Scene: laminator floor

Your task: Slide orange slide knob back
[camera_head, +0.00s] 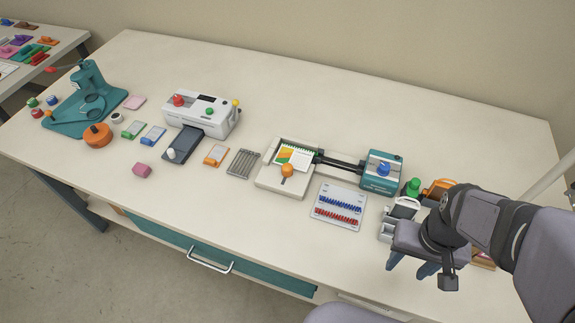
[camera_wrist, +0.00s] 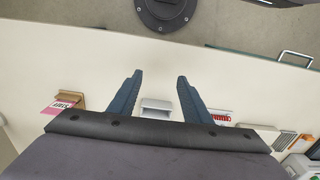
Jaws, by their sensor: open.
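The orange knob (camera_head: 287,171) stands at the front edge of a white flat bed (camera_head: 285,188), below a green, white and orange sheet (camera_head: 295,156). Dark rails (camera_head: 340,162) run from the bed to a teal block (camera_head: 381,171) with a blue knob. My gripper (camera_head: 410,266) is over the right front of the table, well to the right of the orange knob, pointing down. Its two dark blue fingers are apart and empty, as the wrist view also shows (camera_wrist: 160,78). The orange knob cannot be made out in the wrist view.
A tray of blue and red combs (camera_head: 339,205) lies between bed and gripper. White holders (camera_head: 401,209), a green knob (camera_head: 413,186) and an orange item (camera_head: 438,188) stand close by my gripper. A white laminator (camera_head: 202,113) stands left. The table's back right is clear.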

